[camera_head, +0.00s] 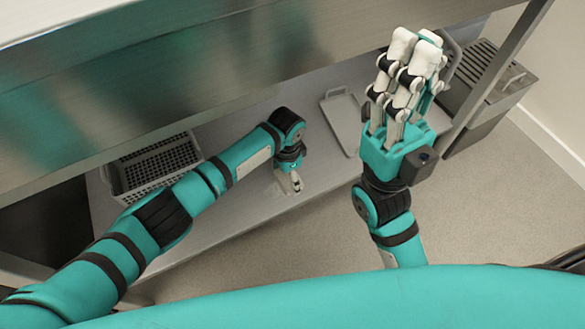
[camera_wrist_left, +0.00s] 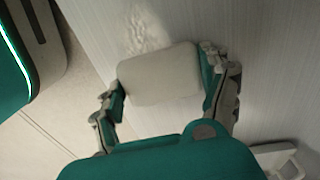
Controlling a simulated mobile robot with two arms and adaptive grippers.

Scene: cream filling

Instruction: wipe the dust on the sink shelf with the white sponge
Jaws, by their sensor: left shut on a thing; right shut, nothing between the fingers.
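The white sponge (camera_wrist_left: 158,75) is held between the fingers of my left gripper (camera_wrist_left: 165,82) in the left wrist view, over the sink shelf (camera_wrist_left: 262,60). I cannot tell whether it touches the surface. A pale, patchy dust smear (camera_wrist_left: 146,30) lies on the shelf just beyond the sponge's far edge. In the head view my left gripper (camera_head: 292,184) reaches down to the shelf (camera_head: 225,222) near its front edge; the sponge is hard to make out there. My right gripper (camera_head: 416,52) is shut and empty, raised at the right with its fingers pointing up.
The metal sink front (camera_head: 190,80) overhangs the shelf. A grey basket (camera_head: 120,181) stands left on the shelf. A flat grey tray (camera_head: 342,118) lies right of my left gripper. Floor (camera_head: 300,235) is clear in front.

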